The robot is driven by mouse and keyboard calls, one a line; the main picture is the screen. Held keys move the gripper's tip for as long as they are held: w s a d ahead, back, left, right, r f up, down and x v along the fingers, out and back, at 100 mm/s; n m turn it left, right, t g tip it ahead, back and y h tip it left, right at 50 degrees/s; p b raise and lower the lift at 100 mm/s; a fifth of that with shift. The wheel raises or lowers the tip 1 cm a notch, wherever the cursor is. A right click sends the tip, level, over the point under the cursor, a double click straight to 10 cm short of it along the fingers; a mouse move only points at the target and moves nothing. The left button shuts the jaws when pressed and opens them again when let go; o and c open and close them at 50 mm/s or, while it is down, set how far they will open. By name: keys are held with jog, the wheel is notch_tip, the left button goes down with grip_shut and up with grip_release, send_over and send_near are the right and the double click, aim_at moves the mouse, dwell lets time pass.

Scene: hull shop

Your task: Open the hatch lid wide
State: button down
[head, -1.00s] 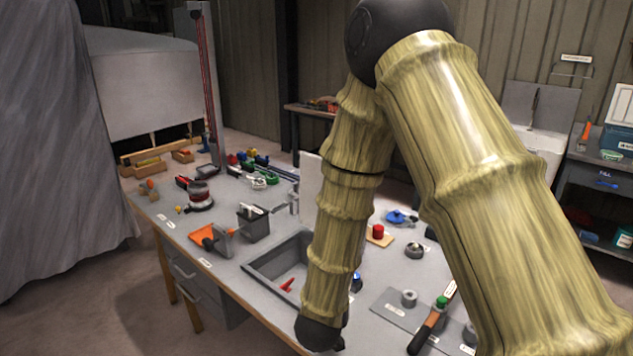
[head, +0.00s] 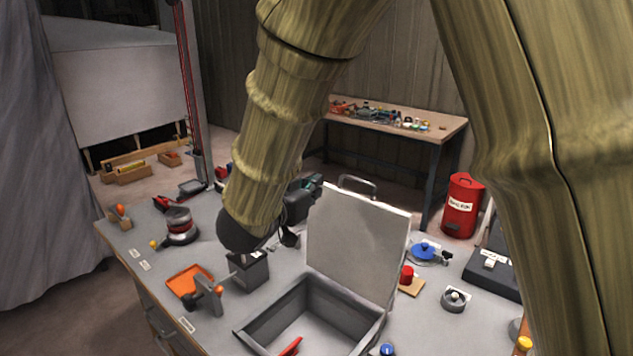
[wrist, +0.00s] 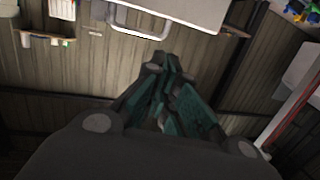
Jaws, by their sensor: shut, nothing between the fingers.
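The hatch lid (head: 355,242) is a pale grey panel with a metal handle (head: 358,186) along its top edge. It stands raised, roughly upright, at the back of the open grey hatch box (head: 262,330). My gripper (head: 311,186) is just left of the lid's upper left corner, partly hidden by my arm. In the wrist view my gripper (wrist: 163,65) has its dark green fingers together and empty. The lid's edge (wrist: 190,8) and handle (wrist: 140,22) are above the fingertips there, apart from them in the picture. Whether the gripper touches the lid cannot be told.
A red piece (head: 291,347) lies inside the box. An orange tray (head: 189,281) and a dark grey block (head: 250,272) are left of it. A red knob (head: 406,274) and a blue valve (head: 425,250) stand to the right. A red bin (head: 461,205) stands on the floor behind.

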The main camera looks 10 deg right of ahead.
jog(key=p+x, duration=0.3)
jog(key=x, duration=0.9)
jog(key=shift+w+f+p, duration=0.2)
jog(key=shift+p, duration=0.15)
jog(key=shift+w+d, duration=0.1)
jog(key=shift+d, duration=0.05)
jog(key=x, duration=0.4)
jog(key=shift+d+r, duration=0.15)
jog(key=shift+d, duration=0.35)
jog(key=shift+a+r, duration=0.1)
jog(key=shift+a, duration=0.05)
